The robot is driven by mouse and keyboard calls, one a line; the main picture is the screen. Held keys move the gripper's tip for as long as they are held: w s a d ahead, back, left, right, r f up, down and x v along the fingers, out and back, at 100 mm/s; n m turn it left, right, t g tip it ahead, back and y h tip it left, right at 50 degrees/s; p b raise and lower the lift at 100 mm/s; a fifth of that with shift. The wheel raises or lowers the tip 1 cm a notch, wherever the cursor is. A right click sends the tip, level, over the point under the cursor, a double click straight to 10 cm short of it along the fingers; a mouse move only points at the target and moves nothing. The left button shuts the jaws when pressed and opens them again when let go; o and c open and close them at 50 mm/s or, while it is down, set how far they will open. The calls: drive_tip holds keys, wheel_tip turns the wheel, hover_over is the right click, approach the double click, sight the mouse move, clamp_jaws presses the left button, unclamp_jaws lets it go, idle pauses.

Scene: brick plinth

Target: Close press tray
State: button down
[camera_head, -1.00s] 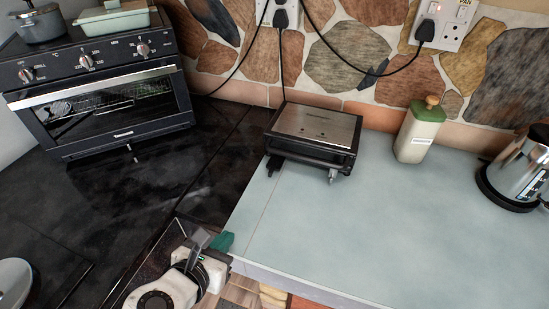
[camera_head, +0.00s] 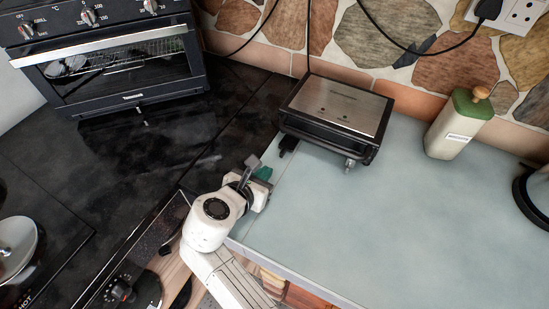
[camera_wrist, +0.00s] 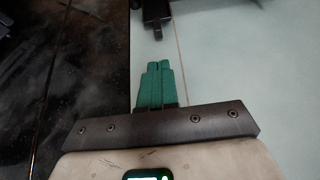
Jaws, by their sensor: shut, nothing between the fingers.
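The press (camera_head: 338,104) is a black appliance with a brushed steel lid, which lies down, at the back left of the pale counter. A small black part (camera_head: 288,144) juts from its front left, and a silver knob (camera_head: 348,165) shows at its front right. I cannot tell which part is the tray. In the wrist view a dark protruding part (camera_wrist: 156,16) shows at the top. My gripper (camera_head: 262,174), with green fingertips, is shut and empty over the counter's left edge, in front of the press and apart from it. The fingers (camera_wrist: 155,82) lie together in the wrist view.
A cream bottle with a green cap (camera_head: 459,124) stands right of the press. A kettle (camera_head: 535,198) is at the right edge. An oven (camera_head: 110,62) stands at the back left on the black worktop (camera_head: 150,165). The pale counter (camera_head: 400,230) is clear in front.

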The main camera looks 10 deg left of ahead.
sight(289, 141)
drive_tip(key=shift+w+d+f+p, duration=0.15)
drive_tip(key=shift+w+d, duration=0.15)
drive_tip(key=shift+w, duration=0.55)
drive_tip(key=shift+w+d+f+p, duration=0.15)
drive_tip(key=shift+w+d, duration=0.2)
drive_tip(key=shift+w, duration=0.5)
drive_tip(key=shift+w+d+f, duration=0.15)
drive_tip(key=shift+w+d, duration=0.15)
drive_tip(key=shift+w, duration=0.55)
drive_tip(key=w, duration=0.1)
drive_tip(key=w+d, duration=0.1)
drive_tip(key=w, duration=0.1)
drive_tip(key=w+d, duration=0.1)
drive_tip(key=w, duration=0.1)
drive_tip(key=shift+w+p, duration=0.2)
drive_tip(key=shift+p, duration=0.15)
